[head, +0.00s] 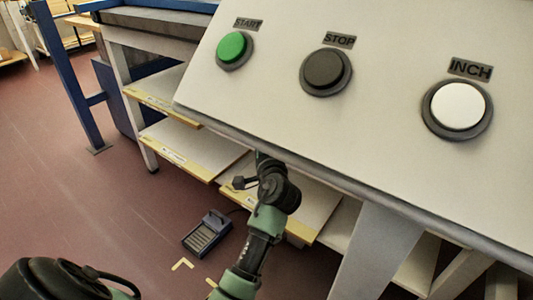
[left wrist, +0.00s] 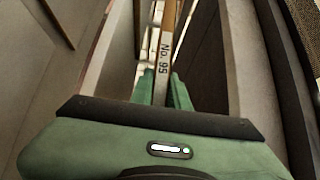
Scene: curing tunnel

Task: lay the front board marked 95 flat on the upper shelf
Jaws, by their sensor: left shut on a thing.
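In the left wrist view a narrow wooden-edged board (left wrist: 166,45) marked "No. 95" stands edge-on between the fingers of my left gripper (left wrist: 163,88), which is shut on it. In the head view my left arm reaches up under the control panel; the gripper and the board are hidden there. Yellow-edged shelves or boards with small labels show below the panel, an upper one (head: 166,84) and a lower one (head: 199,150). The upper one's right part is hidden behind the panel. My right gripper is not in view.
The sloping control panel (head: 400,135) with START, STOP and INCH buttons overhangs the shelves. A grey support (head: 374,250) stands at lower right. A blue pedal box (head: 208,234) lies on the floor. A blue post (head: 72,75) stands at left; the floor at left is clear.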

